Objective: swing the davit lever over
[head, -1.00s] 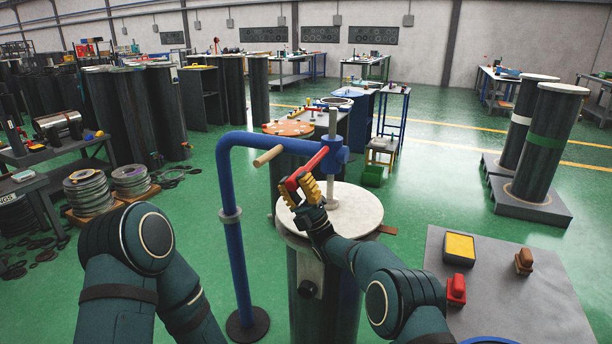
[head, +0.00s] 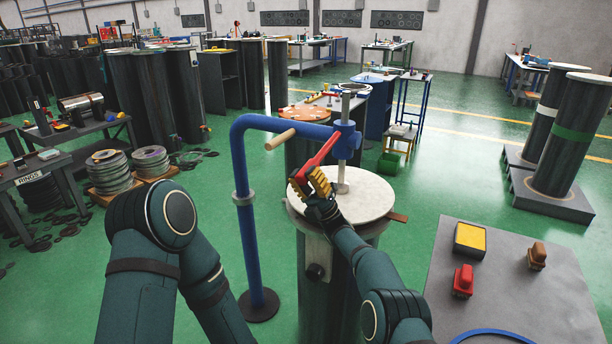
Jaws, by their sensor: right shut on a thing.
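The davit is a blue bent pipe (head: 241,165) standing on a round dark base, its arm reaching right over a drum's pale round lid (head: 365,203). At the arm's end is a blue block (head: 347,142) around a grey vertical rod. A red lever (head: 322,153) slopes from the block down toward me and left. My right gripper (head: 308,184), with yellow fingers, is shut on the lever's lower end, which its fingers partly hide. A wooden handle (head: 281,139) sticks out from the davit arm. My left arm shows at lower left; its gripper is out of view.
A grey table (head: 510,310) at lower right bears a yellow-topped block (head: 470,238), a red piece (head: 463,280) and a brown piece (head: 537,256). Stacked rings (head: 108,173) stand at left. Tall dark cylinders (head: 574,135) stand at right. Green floor is open between.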

